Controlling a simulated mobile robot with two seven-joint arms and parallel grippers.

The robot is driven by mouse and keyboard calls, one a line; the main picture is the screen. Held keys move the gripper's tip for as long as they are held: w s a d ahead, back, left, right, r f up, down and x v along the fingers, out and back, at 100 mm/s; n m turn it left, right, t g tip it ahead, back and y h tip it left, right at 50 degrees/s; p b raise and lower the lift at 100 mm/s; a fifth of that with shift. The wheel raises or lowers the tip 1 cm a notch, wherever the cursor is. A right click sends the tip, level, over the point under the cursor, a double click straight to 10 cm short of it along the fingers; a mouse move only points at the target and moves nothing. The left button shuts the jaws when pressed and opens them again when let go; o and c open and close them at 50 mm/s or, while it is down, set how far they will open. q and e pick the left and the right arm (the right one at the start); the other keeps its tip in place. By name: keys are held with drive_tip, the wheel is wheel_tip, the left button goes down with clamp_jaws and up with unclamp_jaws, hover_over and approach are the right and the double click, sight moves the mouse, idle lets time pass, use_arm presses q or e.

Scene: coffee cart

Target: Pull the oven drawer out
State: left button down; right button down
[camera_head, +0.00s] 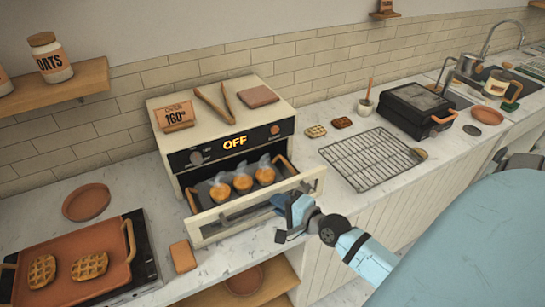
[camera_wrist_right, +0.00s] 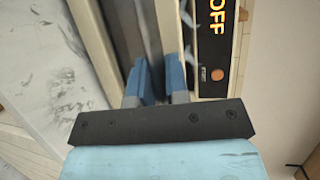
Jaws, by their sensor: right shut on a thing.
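The cream oven (camera_head: 236,122) stands on the counter with a lit OFF display on its black panel; the display also shows in the right wrist view (camera_wrist_right: 217,18). Its drawer (camera_head: 222,222) sticks out below the panel. Inside is a dark tray with orange handles, holding three orange-brown baked items (camera_head: 242,181). My right gripper (camera_head: 288,206) is at the right part of the drawer front, with its blue fingers shut on the drawer handle. The wrist view shows the fingers (camera_wrist_right: 158,80) on either side of it; the grip itself is partly hidden. My left gripper is out of view.
A terracotta coaster (camera_head: 183,256) lies close to the drawer's front left. A waffle tray (camera_head: 72,270) sits at left, a wire rack (camera_head: 370,158) at right. Tongs (camera_head: 222,105) and a 160° sign (camera_head: 174,116) rest on the oven.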

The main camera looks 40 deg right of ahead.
drive_tip(key=shift+s+a, duration=0.1)
drive_tip(key=shift+s, duration=0.3)
drive_tip(key=c, duration=1.1)
unclamp_jaws()
drive_tip(key=shift+c, duration=0.2)
drive_tip(key=b+v, duration=0.2)
drive_tip(key=v, duration=1.1)
drive_tip(key=shift+s+b, duration=0.3)
drive_tip(key=shift+s, duration=0.1)
drive_tip(key=shift+r, duration=0.1)
